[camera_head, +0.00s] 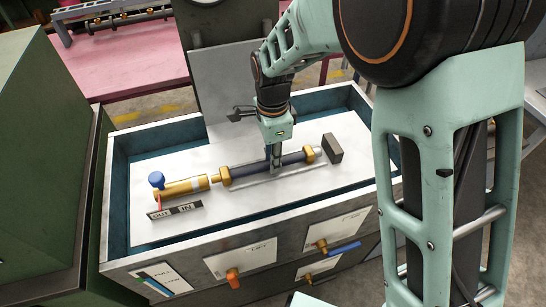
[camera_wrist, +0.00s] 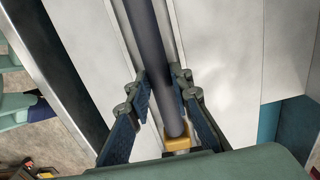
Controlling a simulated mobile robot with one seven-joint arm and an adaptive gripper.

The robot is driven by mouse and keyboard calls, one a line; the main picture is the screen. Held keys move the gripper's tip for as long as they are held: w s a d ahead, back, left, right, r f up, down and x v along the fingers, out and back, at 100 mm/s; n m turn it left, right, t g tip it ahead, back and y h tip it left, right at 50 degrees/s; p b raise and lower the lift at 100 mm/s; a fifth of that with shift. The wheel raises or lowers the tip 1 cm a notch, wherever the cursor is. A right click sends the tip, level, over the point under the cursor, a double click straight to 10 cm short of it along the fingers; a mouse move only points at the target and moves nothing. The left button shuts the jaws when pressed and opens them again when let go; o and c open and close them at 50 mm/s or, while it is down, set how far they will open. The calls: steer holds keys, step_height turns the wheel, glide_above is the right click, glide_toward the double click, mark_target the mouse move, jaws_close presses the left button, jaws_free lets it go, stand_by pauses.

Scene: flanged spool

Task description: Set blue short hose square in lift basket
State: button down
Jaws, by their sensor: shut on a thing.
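The blue short hose (camera_head: 240,174) is a dark blue tube with a brass nut at each end. It lies lengthwise above the white top of the bench, along a narrow pale channel (camera_head: 285,176). My gripper (camera_head: 275,163) reaches down and is shut on the tube, right of its middle. In the wrist view the tube (camera_wrist: 150,50) runs between my two fingers (camera_wrist: 163,95), with a brass nut (camera_wrist: 178,141) near the bottom. Whether the hose touches the channel is unclear. I cannot pick out a lift basket for certain.
A brass valve (camera_head: 183,187) with a blue knob stands in line with the hose's left end, above an OUT/IN plate (camera_head: 175,210). A dark block (camera_head: 332,148) stands beyond the right end. The bench's raised walls (camera_head: 118,200) surround the white surface, clear in front.

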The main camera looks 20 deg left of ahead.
steer(key=shift+f, duration=0.1)
steer(key=c, duration=1.7)
jaws_free()
steer(key=shift+c, duration=0.2)
step_height(320, 180, up, 12)
steer(key=shift+r, duration=0.2)
